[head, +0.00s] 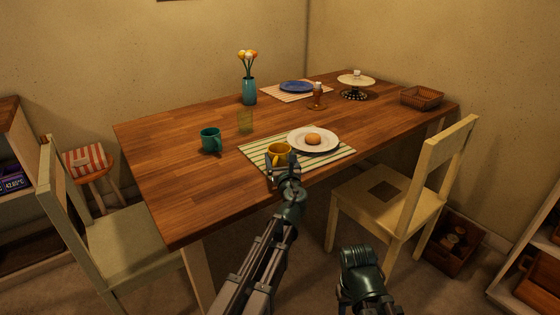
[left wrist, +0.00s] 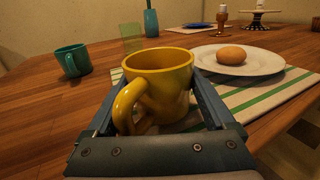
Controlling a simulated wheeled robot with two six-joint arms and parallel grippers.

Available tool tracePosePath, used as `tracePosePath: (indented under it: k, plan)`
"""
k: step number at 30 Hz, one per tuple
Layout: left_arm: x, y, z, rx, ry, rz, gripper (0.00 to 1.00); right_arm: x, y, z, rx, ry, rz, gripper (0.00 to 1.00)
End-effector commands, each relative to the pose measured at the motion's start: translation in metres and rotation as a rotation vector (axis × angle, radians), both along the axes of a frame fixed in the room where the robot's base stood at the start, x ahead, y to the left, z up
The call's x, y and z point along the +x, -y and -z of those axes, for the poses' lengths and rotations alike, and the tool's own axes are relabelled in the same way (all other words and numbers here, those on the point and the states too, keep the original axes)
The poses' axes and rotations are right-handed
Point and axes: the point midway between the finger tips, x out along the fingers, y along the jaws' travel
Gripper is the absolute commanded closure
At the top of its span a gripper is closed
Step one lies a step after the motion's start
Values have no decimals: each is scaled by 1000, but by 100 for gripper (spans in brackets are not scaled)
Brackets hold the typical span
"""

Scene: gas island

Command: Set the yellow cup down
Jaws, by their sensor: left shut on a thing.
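The yellow cup (head: 279,152) is upright at the near edge of the striped placemat (head: 256,149) on the wooden table. In the left wrist view the yellow cup (left wrist: 160,82) sits between the two fingers of my left gripper (left wrist: 158,100), its handle toward me. My left gripper (head: 284,165) is shut on the cup. Whether the cup's base touches the placemat cannot be told. My right arm shows at the bottom of the head view, but its fingers are not visible.
A teal mug (head: 210,140), a green glass (head: 245,121) and a teal vase (head: 249,92) stand to the left and behind. The table's left front is clear. A chair (head: 390,197) stands at right.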

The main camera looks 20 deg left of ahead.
Motion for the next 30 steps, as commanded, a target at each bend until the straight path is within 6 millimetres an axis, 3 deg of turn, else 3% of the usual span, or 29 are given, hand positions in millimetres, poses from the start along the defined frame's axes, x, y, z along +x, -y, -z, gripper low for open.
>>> tracePosePath:
  k: [5,6,7,17,30]
  plan:
    - [0,0,4,0,0,0,81,0,0,4,-1,0,0,50]
    - [0,0,3,0,0,0,7,0,0,3,-1,0,0,50]
    - [0,0,3,0,0,0,2,0,0,3,-1,0,0,50]
    - [0,0,-2,0,0,0,0,0,0,-2,0,0,0,50]
    - [-77,36,0,0,0,3,0,0,0,0,0,0,0,50]
